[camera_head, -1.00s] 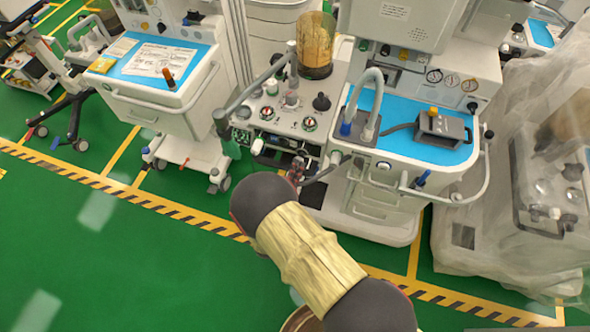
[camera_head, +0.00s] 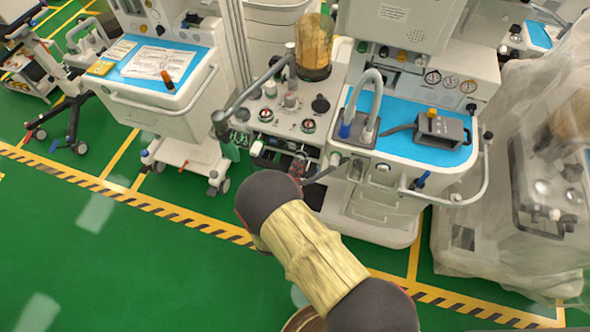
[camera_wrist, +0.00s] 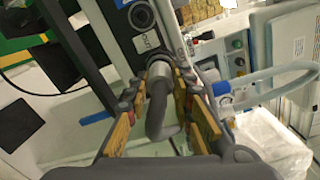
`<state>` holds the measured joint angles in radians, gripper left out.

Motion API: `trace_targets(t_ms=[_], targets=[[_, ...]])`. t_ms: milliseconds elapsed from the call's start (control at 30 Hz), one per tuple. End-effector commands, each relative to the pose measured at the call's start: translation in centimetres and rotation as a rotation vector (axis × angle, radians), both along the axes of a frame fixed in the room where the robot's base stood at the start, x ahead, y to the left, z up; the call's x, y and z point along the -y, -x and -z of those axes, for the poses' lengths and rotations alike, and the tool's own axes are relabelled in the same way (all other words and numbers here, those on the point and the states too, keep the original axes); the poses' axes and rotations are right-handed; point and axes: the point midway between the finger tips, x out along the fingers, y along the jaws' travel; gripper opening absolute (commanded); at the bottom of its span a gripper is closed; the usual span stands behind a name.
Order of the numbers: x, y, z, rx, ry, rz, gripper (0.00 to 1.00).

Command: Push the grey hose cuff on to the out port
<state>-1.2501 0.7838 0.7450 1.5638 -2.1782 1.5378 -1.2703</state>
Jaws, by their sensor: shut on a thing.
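In the wrist view my gripper (camera_wrist: 160,88) is shut on the grey hose cuff (camera_wrist: 158,76), with yellow pads on both sides of it. The grey hose (camera_wrist: 162,122) bends down from the cuff between the fingers. Just beyond the cuff is a dark panel with a white label (camera_wrist: 148,42), too small to read surely, and a round port with a metal ring (camera_wrist: 140,15). The cuff's far end points at the panel below the label; whether it touches a port there is hidden. In the head view my gripper (camera_head: 296,168) is small at the machine's front, its grip unclear.
The anaesthesia machine (camera_head: 395,205) has a blue worktop and a front rail. Another cart (camera_head: 165,105) stands left, and a plastic-covered one (camera_head: 475,215) right.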

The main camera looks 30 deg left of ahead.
Motion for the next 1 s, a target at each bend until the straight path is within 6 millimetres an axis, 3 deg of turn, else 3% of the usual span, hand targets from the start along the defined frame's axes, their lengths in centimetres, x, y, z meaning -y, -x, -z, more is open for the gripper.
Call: trace_targets(t_ms=[467,500,867,1000], targets=[[-0.34,-1.07,-0.05,0.001,-0.001,-0.001,0.02],[-0.36,-1.1,-0.06,0.001,-0.001,-0.001,0.24],[-0.34,-1.06,-0.05,0.001,0.0,-0.001,0.44],[-0.33,-1.05,-0.04,0.001,0.0,-0.001,0.45]])
